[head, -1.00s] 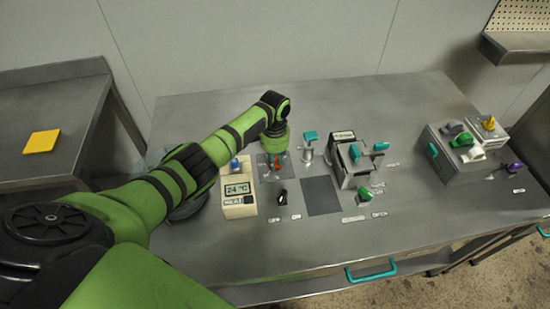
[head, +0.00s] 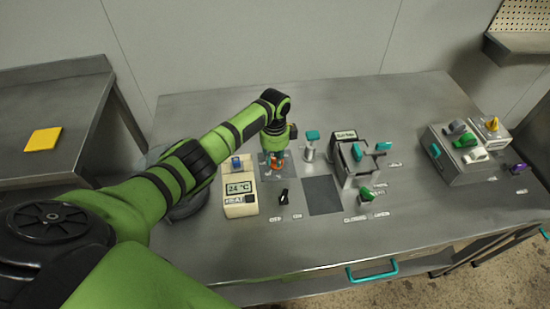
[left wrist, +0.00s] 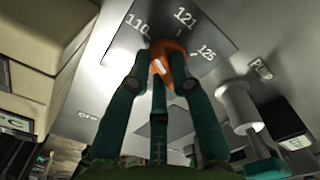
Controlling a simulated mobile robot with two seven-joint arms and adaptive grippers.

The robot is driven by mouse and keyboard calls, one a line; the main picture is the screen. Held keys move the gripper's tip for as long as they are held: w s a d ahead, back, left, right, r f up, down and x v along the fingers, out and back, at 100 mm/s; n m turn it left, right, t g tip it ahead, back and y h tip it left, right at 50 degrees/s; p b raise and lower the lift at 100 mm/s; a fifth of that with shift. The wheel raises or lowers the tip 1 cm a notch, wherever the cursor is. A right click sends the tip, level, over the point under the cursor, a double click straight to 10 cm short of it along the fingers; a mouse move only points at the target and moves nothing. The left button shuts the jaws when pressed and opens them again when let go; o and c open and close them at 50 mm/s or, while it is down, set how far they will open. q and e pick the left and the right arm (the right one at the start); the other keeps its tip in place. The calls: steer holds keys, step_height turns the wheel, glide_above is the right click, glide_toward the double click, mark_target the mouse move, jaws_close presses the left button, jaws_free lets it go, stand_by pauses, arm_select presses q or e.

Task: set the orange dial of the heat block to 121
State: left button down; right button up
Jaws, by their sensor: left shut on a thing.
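The orange dial (left wrist: 174,56) sits on a dark scale plate (left wrist: 208,32) marked 110, 121 and 125 in the left wrist view. A white line shows on the dial; I cannot tell which mark it points at. My left gripper (left wrist: 162,84) is shut on the dial, its dark green fingers around it. In the head view, my left gripper (head: 274,157) reaches down over the dial from above and mostly hides it. The cream heat block unit (head: 240,204) to its left has a display reading 24 °C and a blue knob on top. My right gripper is not in view.
A black switch (head: 283,196) stands in front of the dial. A teal-topped post (head: 312,136) and a grey device with teal handles (head: 350,170) stand to the right. A grey box with coloured knobs (head: 470,165) is further right. The table's front strip is clear.

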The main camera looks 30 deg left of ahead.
mark_target(274, 158)
arm_select(q)
steer(key=m, duration=0.2)
steer(key=m+b, duration=0.1)
steer(key=m, duration=0.2)
steer(key=shift+w+a+f+m, duration=0.1)
steer(key=shift+w+a+m, duration=0.05)
steer(key=shift+m, duration=0.15)
steer(key=shift+w+m+b, duration=0.1)
steer(key=shift+m+b, duration=0.65)
steer(key=shift+m, duration=1.45)
steer(key=c, duration=1.1)
jaws_free()
steer(key=shift+r, duration=0.3)
step_height(274, 158, up, 12)
steer(key=shift+f, duration=0.15)
